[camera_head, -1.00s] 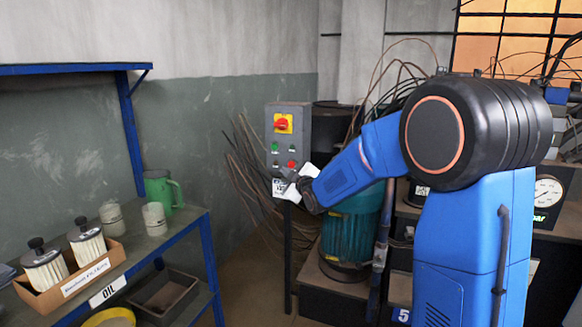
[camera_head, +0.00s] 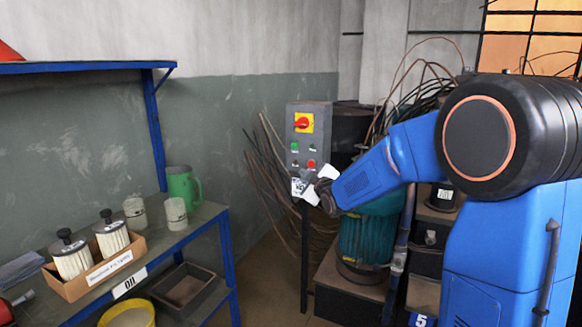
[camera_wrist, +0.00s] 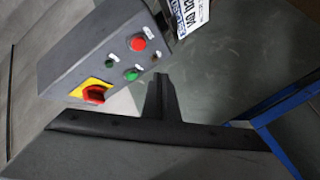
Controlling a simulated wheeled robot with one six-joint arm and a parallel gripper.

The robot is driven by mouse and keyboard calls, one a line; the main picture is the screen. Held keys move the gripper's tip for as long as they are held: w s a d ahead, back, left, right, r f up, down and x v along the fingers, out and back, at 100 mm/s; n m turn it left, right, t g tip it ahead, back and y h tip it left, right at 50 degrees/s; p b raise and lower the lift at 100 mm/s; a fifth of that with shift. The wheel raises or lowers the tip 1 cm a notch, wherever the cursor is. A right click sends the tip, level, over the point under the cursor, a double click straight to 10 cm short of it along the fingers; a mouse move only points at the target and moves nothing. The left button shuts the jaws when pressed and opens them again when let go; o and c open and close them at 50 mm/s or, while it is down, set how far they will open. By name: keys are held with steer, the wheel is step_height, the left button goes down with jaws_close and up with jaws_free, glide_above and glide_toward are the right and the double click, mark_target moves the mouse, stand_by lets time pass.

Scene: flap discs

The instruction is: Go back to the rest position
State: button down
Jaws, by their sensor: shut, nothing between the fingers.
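My arm is bent, with its forearm reaching left and down. My gripper (camera_head: 320,188) is at the end of the forearm, in front of the lower part of a grey control box in the head view. In the wrist view my dark gripper (camera_wrist: 160,88) shows with its fingers together and nothing between them. The control box (camera_head: 308,125) has a red knob on a yellow plate, with green and red buttons below. In the wrist view the box (camera_wrist: 95,55) lies tilted at the upper left. I cannot tell the exact gap between gripper and box.
A blue-framed shelf (camera_head: 185,248) on the left holds a green mug (camera_head: 180,187), white cups and a cardboard box (camera_head: 95,275) of filters. A green motor (camera_head: 366,240) stands below my forearm. Loose cables (camera_head: 265,165) hang along the wall.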

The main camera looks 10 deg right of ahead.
steer(key=s+d+f+m+g+h, duration=0.1)
steer(key=s+d+f+m+g, duration=0.1)
steer(key=s, duration=1.6)
steer(key=s+d+f+m+g, duration=0.2)
steer(key=s+f+m+g, duration=0.3)
steer(key=s, duration=1.3)
steer(key=s+d+f+m+g+h, duration=0.1)
steer(key=s+d+f+m+g, duration=0.2)
steer(key=s, duration=1.4)
steer(key=shift+s+f+m+g+h, duration=0.3)
steer(key=shift+s+f+m+g, duration=0.1)
steer(key=shift+m+g, duration=0.5)
